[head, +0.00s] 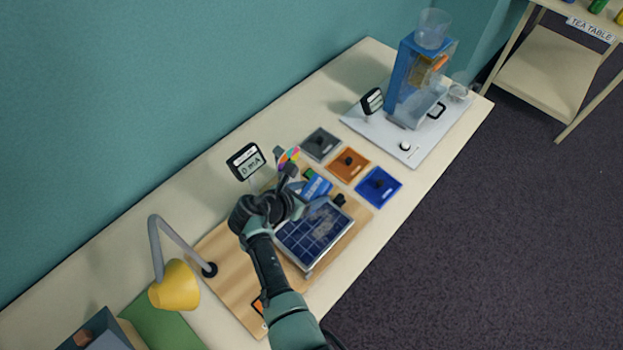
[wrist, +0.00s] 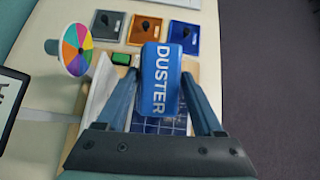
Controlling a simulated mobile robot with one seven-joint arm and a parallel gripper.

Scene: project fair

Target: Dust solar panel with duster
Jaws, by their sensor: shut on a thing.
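The duster is a blue block labelled DUSTER (wrist: 161,82). My gripper (wrist: 160,88) is shut on it, one finger on each side, in the wrist view. In the head view the duster (head: 316,185) shows just beyond my gripper (head: 304,190), above the far part of the solar panel. The solar panel (head: 306,240) is a dark blue gridded plate on a wooden board, with a greyish film on part of it. In the wrist view the panel (wrist: 172,126) shows partly behind the duster. I cannot tell whether the duster touches the panel.
A yellow lamp (head: 174,288) stands left of the board (head: 225,275). A meter reading 0 mA (head: 246,161) and a coloured wheel (wrist: 76,49) stand near the wall. Grey, orange and blue tiles (head: 378,187) lie beyond, then a blue dispenser (head: 405,75) on a white base.

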